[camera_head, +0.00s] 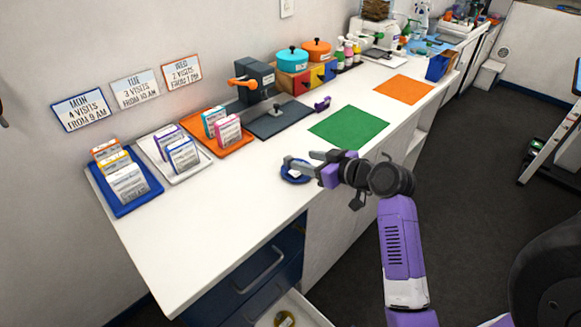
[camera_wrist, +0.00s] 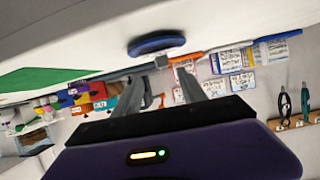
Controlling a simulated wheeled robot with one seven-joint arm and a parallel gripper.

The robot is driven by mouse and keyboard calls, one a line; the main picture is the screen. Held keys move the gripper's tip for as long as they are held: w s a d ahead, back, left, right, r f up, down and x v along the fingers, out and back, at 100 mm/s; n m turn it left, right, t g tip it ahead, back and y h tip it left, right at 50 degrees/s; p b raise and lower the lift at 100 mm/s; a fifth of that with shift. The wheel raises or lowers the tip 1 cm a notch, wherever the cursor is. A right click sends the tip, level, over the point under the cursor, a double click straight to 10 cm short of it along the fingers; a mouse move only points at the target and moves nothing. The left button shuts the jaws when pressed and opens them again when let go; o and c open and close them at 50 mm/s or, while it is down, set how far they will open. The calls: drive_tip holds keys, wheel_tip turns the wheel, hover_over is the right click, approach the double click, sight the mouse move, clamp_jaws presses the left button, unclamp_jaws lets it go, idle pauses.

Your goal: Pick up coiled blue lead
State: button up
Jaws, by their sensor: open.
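The coiled blue lead (camera_head: 296,180) lies flat on the white counter (camera_head: 250,220), near its front edge. My gripper (camera_head: 299,157) is open above the lead, with its fingers pointing left across it and partly hiding it. In the wrist view the picture is upside down. The lead (camera_wrist: 155,45) shows there as a dark blue oval against the counter, just beyond the spread fingers (camera_wrist: 164,72). Nothing is between the fingers. I cannot tell the exact height gap.
A green mat (camera_head: 349,126) and an orange mat (camera_head: 404,89) lie farther along the counter. Blue (camera_head: 127,207), white and orange card trays stand at the left. A dark press (camera_head: 257,82) stands by the wall. A drawer below (camera_head: 300,310) is open. Counter around the lead is clear.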

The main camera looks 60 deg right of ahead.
sight(289, 157)
drive_tip(key=shift+a+p+x, duration=0.15)
drive_tip(key=shift+p+x, duration=0.2)
drive_tip(key=shift+x, duration=1.6)
drive_tip(key=shift+a+p+x, duration=0.15)
drive_tip(key=shift+p+x, duration=0.2)
drive_tip(key=shift+x, duration=1.65)
drive_tip(key=shift+c, duration=0.2)
clamp_jaws()
